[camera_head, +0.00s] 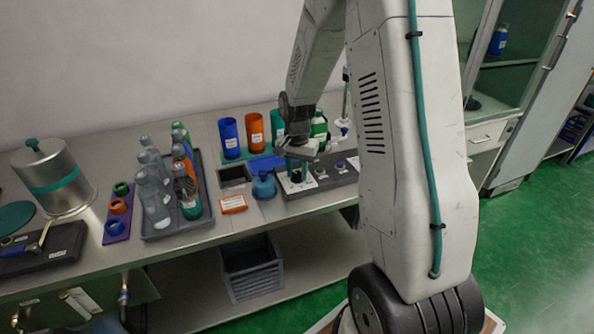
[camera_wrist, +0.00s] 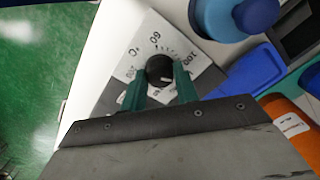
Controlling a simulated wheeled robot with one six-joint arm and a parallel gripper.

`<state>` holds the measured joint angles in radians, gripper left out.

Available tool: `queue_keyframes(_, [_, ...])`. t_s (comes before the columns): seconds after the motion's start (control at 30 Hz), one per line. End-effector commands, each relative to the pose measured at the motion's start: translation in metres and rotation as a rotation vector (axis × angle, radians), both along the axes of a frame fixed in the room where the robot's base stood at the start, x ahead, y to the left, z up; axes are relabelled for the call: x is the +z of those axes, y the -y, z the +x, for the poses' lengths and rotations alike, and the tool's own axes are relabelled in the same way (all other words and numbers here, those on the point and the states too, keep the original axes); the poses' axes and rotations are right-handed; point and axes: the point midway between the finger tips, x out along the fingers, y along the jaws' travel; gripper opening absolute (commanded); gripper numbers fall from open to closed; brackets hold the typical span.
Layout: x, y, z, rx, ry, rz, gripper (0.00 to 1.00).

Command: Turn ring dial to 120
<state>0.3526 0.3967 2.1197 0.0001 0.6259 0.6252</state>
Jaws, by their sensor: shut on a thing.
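The ring dial (camera_wrist: 159,66) is a round black knob on a white scale plate (camera_wrist: 196,64) with printed numbers and tick marks. In the wrist view my gripper (camera_wrist: 160,78) has its two green fingers on either side of the knob, shut on it. A small pale mark shows on the knob's face, towards the right. Some numbers are partly hidden by the fingers, and I cannot tell the exact reading. In the head view my gripper (camera_head: 297,168) reaches down over the white plate (camera_head: 290,188) at the left end of a dark panel; the knob is mostly hidden there.
A blue rounded bottle (camera_head: 264,186) stands close left of the panel; it also shows in the wrist view (camera_wrist: 235,14). Two more dials (camera_head: 339,167) sit to the right. Blue and orange cups (camera_head: 254,132) stand behind. A tray of bottles (camera_head: 150,232) is left.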

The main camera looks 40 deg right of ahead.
Motion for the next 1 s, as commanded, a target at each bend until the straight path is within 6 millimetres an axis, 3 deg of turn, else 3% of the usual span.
queue_keyframes(0.73, [0.0014, 0.0007, 0.0017, -0.088, 0.005, -0.002, 0.07])
queue_keyframes(0.77, [0.0014, 0.0007, 0.0017, -0.088, 0.005, -0.002, 0.36])
queue_keyframes(0.8, [0.0014, 0.0008, 0.0017, -0.088, 0.005, -0.002, 0.47])
queue_keyframes(0.83, [0.0013, 0.0007, 0.0016, -0.088, 0.005, -0.002, 0.52])
queue_keyframes(1.0, [0.0007, 0.0004, 0.0009, -0.088, 0.003, -0.001, 0.52])
